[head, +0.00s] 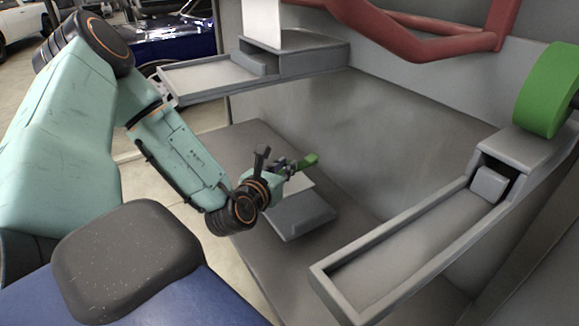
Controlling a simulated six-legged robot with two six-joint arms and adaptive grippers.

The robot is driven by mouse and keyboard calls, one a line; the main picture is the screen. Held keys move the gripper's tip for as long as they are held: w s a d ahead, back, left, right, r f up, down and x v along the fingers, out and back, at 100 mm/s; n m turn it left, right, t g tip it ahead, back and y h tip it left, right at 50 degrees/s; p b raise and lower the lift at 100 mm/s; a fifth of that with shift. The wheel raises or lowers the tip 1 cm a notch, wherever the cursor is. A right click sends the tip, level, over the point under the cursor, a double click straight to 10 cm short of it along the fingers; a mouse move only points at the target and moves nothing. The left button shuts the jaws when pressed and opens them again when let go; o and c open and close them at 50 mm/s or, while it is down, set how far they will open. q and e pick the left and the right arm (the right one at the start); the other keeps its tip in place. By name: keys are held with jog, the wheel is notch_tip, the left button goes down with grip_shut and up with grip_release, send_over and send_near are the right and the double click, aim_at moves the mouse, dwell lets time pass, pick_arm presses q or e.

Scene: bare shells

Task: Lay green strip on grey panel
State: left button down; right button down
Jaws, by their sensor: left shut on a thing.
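My left gripper (294,166) is near the middle of the head view, at the end of my pale teal arm. The rest of the strip is hidden by the gripper. Beneath and beyond the gripper is a light grey flat panel (299,186), partly covered by it. The strip appears above this panel; I cannot tell whether they touch. My right gripper is not in view.
Another tray (205,78) is at upper left. A red frame (415,43) hangs at the top.

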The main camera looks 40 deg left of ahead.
pick_arm(q)
jog(key=shift+s+a+f+b, duration=0.1)
jog(key=shift+a+f+b, duration=0.15)
jog(key=shift+f+b, duration=0.35)
jog(key=shift+a+f+b, duration=0.2)
jog(key=shift+f+b, duration=0.3)
jog(key=shift+f, duration=0.2)
jog(key=shift+d+f+b, duration=0.25)
jog(key=shift+f+b, duration=0.7)
jog(key=shift+b, duration=0.15)
notch_tip(320, 180, down, 3)
jog(key=b, duration=0.2)
jog(key=shift+a+r+b, duration=0.15)
jog(key=shift+b, duration=0.15)
jog(key=c, duration=1.2)
grip_release()
